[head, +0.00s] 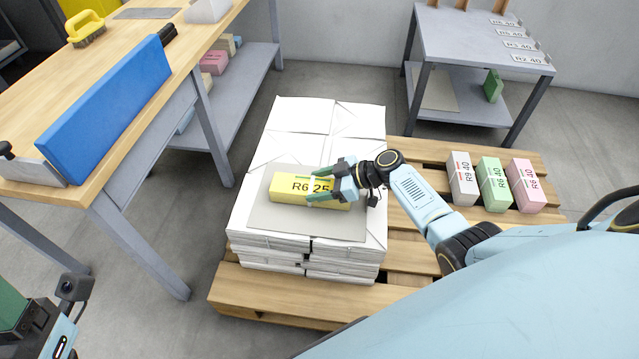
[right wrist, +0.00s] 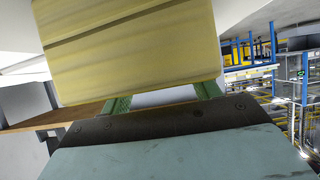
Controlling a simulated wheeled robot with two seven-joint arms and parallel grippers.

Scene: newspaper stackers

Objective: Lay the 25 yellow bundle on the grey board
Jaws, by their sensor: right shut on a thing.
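The yellow bundle (head: 288,188), marked R6 25, is over the back part of the grey board (head: 300,223). The board lies on a stack of white newspaper bundles (head: 315,118). My right gripper (head: 318,186) is shut on the yellow bundle, its green fingers across the bundle's right part. In the right wrist view the yellow bundle (right wrist: 130,50) fills the top between the fingers. I cannot tell whether the bundle touches the board. Part of my left gripper (head: 18,310) shows at the lower left corner; its fingertips are not clear.
The stack stands on a wooden pallet (head: 265,298). White, green (head: 495,185) and pink bundles stand on the pallet at right. A wooden-topped bench (head: 100,75) with a blue panel (head: 105,105) is at left. A grey table (head: 470,45) is at the back right.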

